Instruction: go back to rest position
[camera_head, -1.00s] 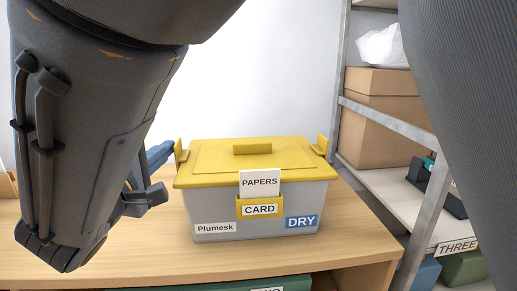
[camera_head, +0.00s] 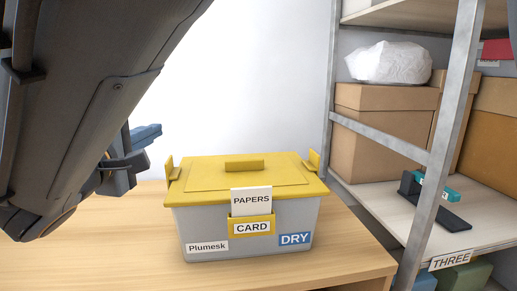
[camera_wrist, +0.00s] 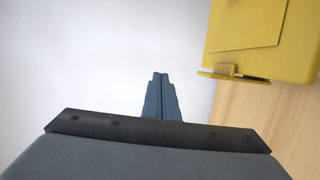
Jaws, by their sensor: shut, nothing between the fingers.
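My gripper (camera_wrist: 160,97) is shut and empty in the wrist view, its two blue-grey fingers together against a pale wall. In the head view my gripper (camera_head: 146,134) shows partly behind my arm at the left, above the table and left of the grey box (camera_head: 205,222). The box has a yellow lid (camera_head: 285,173), closed on top, and stands upright on the wooden table. The lid's edge also shows at the upper right of the wrist view (camera_wrist: 240,28), apart from the fingers.
The wooden table (camera_head: 345,262) has bare room around the box. At the right stands a metal-framed shelf (camera_head: 458,110) marked THREE, with cardboard boxes (camera_head: 375,135), a white bag (camera_head: 388,63) and a black and teal item (camera_head: 435,200). My arm blocks the left side.

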